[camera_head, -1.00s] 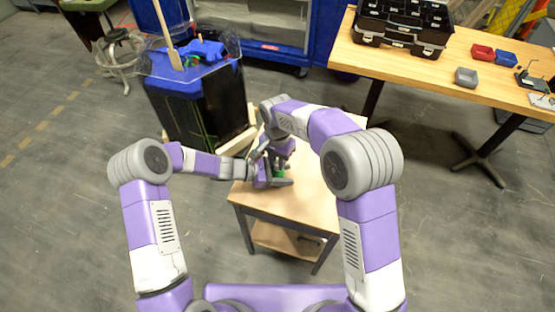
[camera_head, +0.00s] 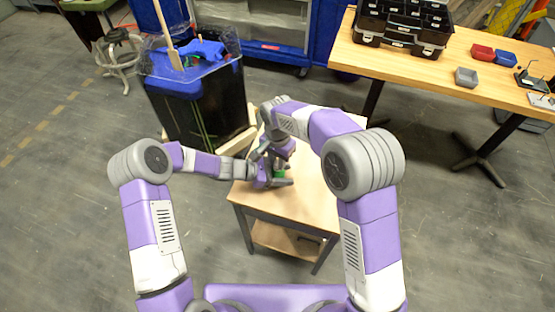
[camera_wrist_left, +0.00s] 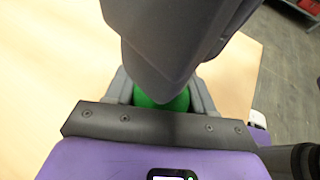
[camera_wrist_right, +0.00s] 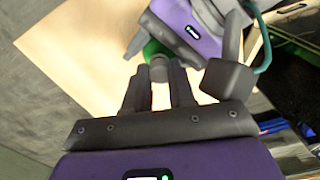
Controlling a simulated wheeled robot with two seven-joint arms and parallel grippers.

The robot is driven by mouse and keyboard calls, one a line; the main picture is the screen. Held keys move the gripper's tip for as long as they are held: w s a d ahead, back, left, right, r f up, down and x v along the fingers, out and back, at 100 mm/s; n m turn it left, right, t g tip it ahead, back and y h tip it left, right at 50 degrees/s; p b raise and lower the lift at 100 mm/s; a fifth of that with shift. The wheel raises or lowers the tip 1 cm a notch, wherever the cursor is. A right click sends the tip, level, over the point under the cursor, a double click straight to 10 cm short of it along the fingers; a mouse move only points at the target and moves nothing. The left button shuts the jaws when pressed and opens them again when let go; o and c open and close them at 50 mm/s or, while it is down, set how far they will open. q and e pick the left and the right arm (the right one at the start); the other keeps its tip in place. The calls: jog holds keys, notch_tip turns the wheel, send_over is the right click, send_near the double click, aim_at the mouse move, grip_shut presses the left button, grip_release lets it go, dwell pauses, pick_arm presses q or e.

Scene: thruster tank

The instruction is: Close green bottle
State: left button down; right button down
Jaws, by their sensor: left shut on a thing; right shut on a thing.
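The green bottle (camera_head: 280,173) stands on the small wooden table, mostly hidden by my grippers. In the left wrist view, the bottle (camera_wrist_left: 163,97) sits between the fingers of my left gripper (camera_wrist_left: 162,92), which is shut on it from the side. My right gripper (camera_head: 277,163) is over the bottle's top and covers much of it in the left wrist view. In the right wrist view, a small grey cap (camera_wrist_right: 158,69) is between the fingertips of my right gripper (camera_wrist_right: 158,76), at the green bottle (camera_wrist_right: 153,48). I cannot tell how the cap sits on the neck.
The small table (camera_head: 310,190) has clear top around the grippers. A black bin with a blue top (camera_head: 205,105) stands behind it to the left. A long workbench (camera_head: 440,65) at the back right holds a black toolbox (camera_head: 400,28) and small trays.

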pick_arm(q)
jog(key=shift+d+r, duration=0.4)
jog(key=shift+r, duration=0.1)
pick_arm(e)
jog(key=shift+s+d+f, duration=0.15)
jog(key=shift+d+f, duration=0.05)
jog(key=shift+f, duration=0.4)
jog(key=shift+s+d+f, duration=0.15)
jog(key=shift+d+f, duration=0.05)
jog(key=shift+f, duration=0.4)
jog(key=c, duration=1.3)
grip_release()
jog(key=shift+o, duration=0.2)
pick_arm(q)
jog(key=shift+w+a+f, duration=0.15)
pick_arm(e)
jog(key=shift+r, duration=2.05)
pick_arm(q)
jog(key=shift+a+f, duration=0.1)
pick_arm(e)
jog(key=shift+a+r, duration=0.1)
jog(key=shift+a, duration=0.1)
jog(key=c, duration=0.3)
jog(key=shift+f, duration=0.2)
